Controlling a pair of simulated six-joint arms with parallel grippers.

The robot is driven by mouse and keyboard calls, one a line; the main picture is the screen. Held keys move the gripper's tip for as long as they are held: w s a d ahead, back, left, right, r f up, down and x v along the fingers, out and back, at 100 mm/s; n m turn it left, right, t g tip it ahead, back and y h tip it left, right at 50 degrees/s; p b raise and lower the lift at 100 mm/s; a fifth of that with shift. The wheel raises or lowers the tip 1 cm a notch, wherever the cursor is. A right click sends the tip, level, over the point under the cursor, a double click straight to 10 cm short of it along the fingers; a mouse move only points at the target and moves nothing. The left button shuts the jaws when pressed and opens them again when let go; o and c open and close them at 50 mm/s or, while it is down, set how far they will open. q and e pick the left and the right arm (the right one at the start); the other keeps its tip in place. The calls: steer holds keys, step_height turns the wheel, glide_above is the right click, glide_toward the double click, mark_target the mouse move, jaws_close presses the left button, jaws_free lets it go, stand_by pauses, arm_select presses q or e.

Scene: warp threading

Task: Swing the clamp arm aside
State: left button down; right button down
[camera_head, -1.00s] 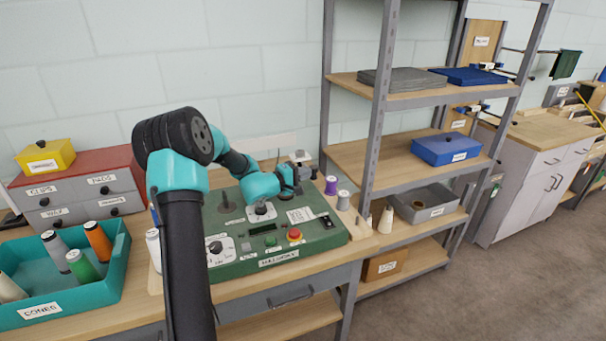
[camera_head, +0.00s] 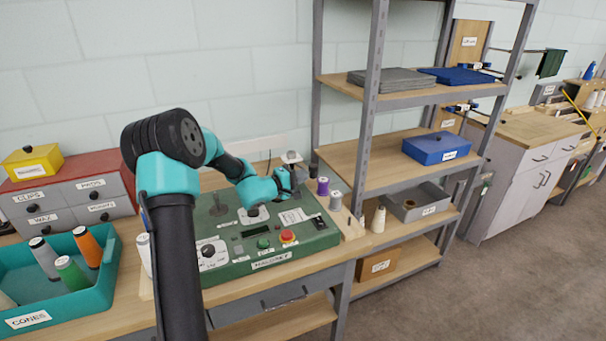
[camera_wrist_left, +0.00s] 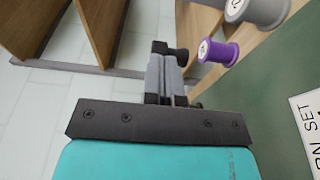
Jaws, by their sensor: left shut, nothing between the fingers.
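My left gripper (camera_head: 297,178) is over the back right of the green machine panel (camera_head: 215,245). In the left wrist view its two grey fingers (camera_wrist_left: 163,72) are together, with nothing seen between them. A small pale grey fitting (camera_head: 291,157) shows just behind and above the gripper in the head view. It may belong to the clamp, but I cannot make out the clamp arm clearly. In the wrist view a black knob-like part (camera_wrist_left: 179,57) is right beside the fingertips; I cannot tell whether they touch. My right gripper is not in view.
A purple spool (camera_head: 323,186) and a grey spool (camera_head: 335,201) stand right of the panel, close to the gripper. A metal shelf (camera_head: 372,120) rises further right. A teal tray (camera_head: 95,302) of cones and drawers (camera_head: 100,192) are at left.

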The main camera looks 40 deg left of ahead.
arm_select(q)
steer(key=s, duration=1.1)
steer(key=shift+s+a, duration=0.25)
steer(key=shift+a, duration=0.1)
steer(key=shift+d, duration=0.1)
